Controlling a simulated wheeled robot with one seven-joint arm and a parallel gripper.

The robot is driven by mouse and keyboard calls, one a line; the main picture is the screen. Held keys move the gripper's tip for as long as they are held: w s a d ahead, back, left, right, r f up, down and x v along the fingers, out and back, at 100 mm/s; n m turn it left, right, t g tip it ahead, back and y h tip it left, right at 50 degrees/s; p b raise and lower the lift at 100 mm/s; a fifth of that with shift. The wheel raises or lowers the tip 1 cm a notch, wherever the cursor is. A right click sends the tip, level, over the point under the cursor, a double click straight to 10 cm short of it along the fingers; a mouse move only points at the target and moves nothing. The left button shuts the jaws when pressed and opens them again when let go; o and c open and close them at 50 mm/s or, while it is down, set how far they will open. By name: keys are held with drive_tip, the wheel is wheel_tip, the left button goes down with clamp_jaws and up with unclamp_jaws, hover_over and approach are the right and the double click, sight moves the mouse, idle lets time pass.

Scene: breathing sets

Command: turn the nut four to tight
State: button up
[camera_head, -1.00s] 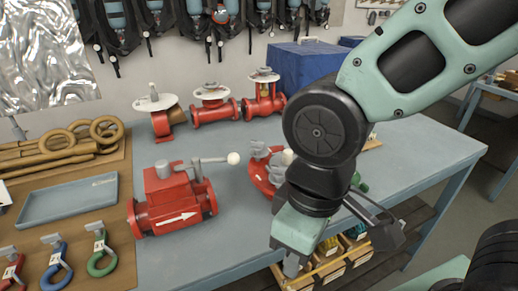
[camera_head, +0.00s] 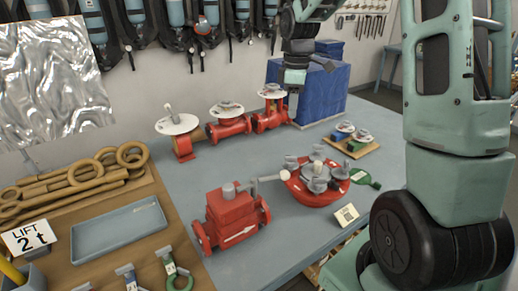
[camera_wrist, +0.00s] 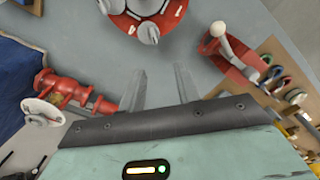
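A red round flange (camera_head: 302,197) lies on the grey-blue table, with several grey nuts or studs (camera_head: 317,178) around a raised middle. No numbers on the nuts are legible, so I cannot tell which is nut four. The flange shows at the top of the wrist view (camera_wrist: 118,20), partly cut off, beyond the fingertips. My gripper (camera_head: 293,88) hangs high near the blue box, behind and above the flange, well apart from it. In the wrist view my gripper's two fingers (camera_wrist: 158,82) are spread with nothing between them.
A red valve block (camera_head: 230,212) with a grey lever stands left of the flange. Red pipe fittings with white discs (camera_head: 228,122) line the back, beside a blue box (camera_head: 322,88). A green tool (camera_head: 362,178), a card (camera_head: 346,215) and a wooden board (camera_head: 360,148) lie nearby.

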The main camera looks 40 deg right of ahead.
drive_tip(key=d, duration=0.1)
drive_tip(key=p, duration=0.5)
approach(291, 162)
drive_tip(key=f, duration=0.7)
drive_tip(key=shift+w+d, duration=0.2)
drive_tip(key=shift+w, duration=0.05)
clamp_jaws()
